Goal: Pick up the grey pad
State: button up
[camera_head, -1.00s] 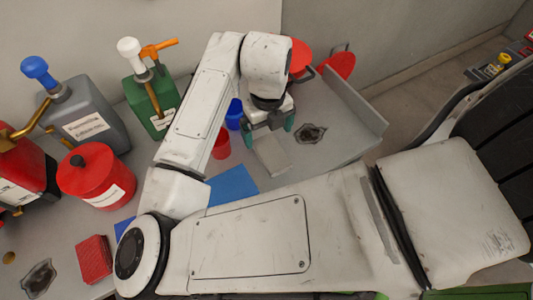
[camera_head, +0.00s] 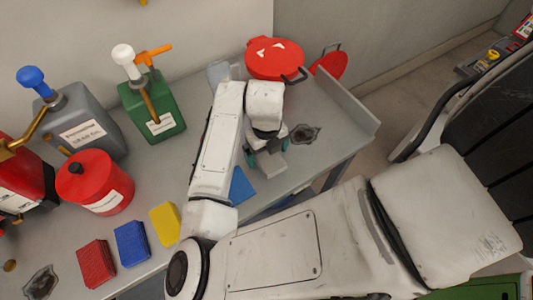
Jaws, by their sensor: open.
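The grey pad (camera_head: 271,165) is a light grey block near the right part of the grey bench, in the head view. My gripper (camera_head: 268,152) is over its far end, pointing down, with one teal fingertip at each side of the pad. The jaws are open. The near end of the pad sticks out toward the camera; its far end is hidden under my gripper. I cannot tell whether the fingers touch it.
Red (camera_head: 95,263), blue (camera_head: 132,244) and yellow (camera_head: 165,224) pads lie at the front left. A green canister (camera_head: 153,112) and a red lidded pan (camera_head: 274,58) stand farther back.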

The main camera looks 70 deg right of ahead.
aim_at(267, 153)
jog(key=shift+c, duration=0.3)
jog(key=c, duration=1)
jog(key=shift+c, duration=0.2)
jog(key=shift+r, duration=0.45)
notch_tip(267, 153, up, 2)
jog(key=shift+r, duration=0.15)
jog(key=s+r, duration=0.1)
jog(key=s+a+r+b, duration=0.1)
jog(key=r, duration=0.1)
jog(key=s+a+r, duration=0.1)
jog(key=r, duration=0.1)
jog(key=shift+s+a, duration=0.25)
jog(key=shift+s, duration=0.1)
jog(key=s+a+r, duration=0.4)
jog(key=s+a, duration=0.1)
jog(key=s, duration=0.3)
jog(key=shift+a+r+b, duration=0.15)
jog(key=shift+r+b, duration=0.2)
jog(key=shift+r, duration=0.05)
